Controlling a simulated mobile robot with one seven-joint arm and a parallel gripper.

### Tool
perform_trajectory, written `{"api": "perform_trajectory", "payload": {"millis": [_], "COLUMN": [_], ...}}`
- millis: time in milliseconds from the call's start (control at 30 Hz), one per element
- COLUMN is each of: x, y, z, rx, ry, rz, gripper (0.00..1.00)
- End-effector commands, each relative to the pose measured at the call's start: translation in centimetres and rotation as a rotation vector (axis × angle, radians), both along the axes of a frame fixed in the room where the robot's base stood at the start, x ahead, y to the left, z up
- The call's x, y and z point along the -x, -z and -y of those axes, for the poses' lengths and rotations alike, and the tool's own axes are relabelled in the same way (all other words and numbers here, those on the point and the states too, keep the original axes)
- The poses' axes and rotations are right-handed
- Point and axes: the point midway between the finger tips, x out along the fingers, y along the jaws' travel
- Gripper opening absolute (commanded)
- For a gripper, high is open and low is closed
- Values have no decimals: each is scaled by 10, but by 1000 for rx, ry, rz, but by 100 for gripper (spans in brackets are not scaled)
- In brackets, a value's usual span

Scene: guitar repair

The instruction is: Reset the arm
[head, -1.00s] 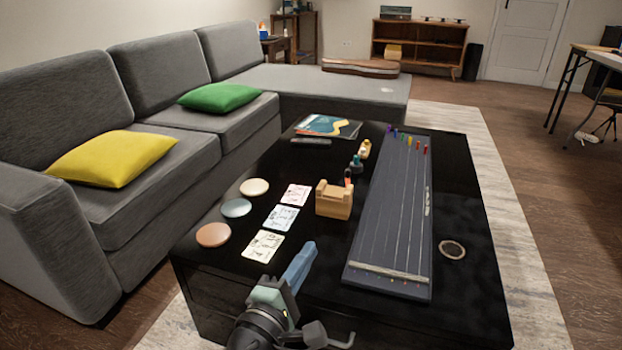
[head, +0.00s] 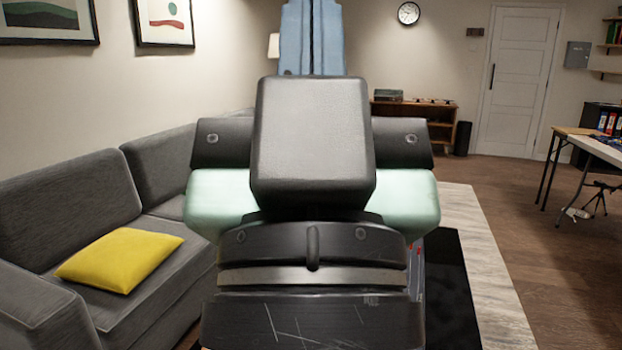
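My gripper (head: 311,36) is raised upright in the middle of the head view, close to the camera. Its two light-blue fingers point up at the top edge of the picture. They stand side by side with no clear gap between them, and I see nothing held. The gripper's black body and pale green side parts fill the centre. They hide most of the black coffee table (head: 449,295) and nearly everything on it.
A grey sofa (head: 60,205) with a yellow cushion (head: 120,259) stands at the left. A pale rug (head: 485,265) and open wooden floor lie at the right. A desk (head: 590,142) stands at the far right. A low wooden shelf (head: 440,115) and a white door (head: 517,80) are at the back.

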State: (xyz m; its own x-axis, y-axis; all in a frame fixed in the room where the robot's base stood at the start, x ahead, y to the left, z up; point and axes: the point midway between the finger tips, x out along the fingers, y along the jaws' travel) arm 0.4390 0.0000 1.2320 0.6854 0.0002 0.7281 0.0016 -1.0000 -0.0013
Motion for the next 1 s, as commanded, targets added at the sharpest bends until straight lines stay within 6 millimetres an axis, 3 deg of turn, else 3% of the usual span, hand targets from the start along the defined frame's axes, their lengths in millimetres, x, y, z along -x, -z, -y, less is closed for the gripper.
{"api": "perform_trajectory", "payload": {"millis": [33, 700, 833, 1000], "x": [0, -1, -2, -2], "y": [-34, -243, -275, -297], "z": [0, -1, -1, -1], "rx": [1, 2, 2, 3], "ry": [1, 1, 1, 0], "rz": [-1, -4, -4, -4], "gripper": [0, 0, 0, 0]}}
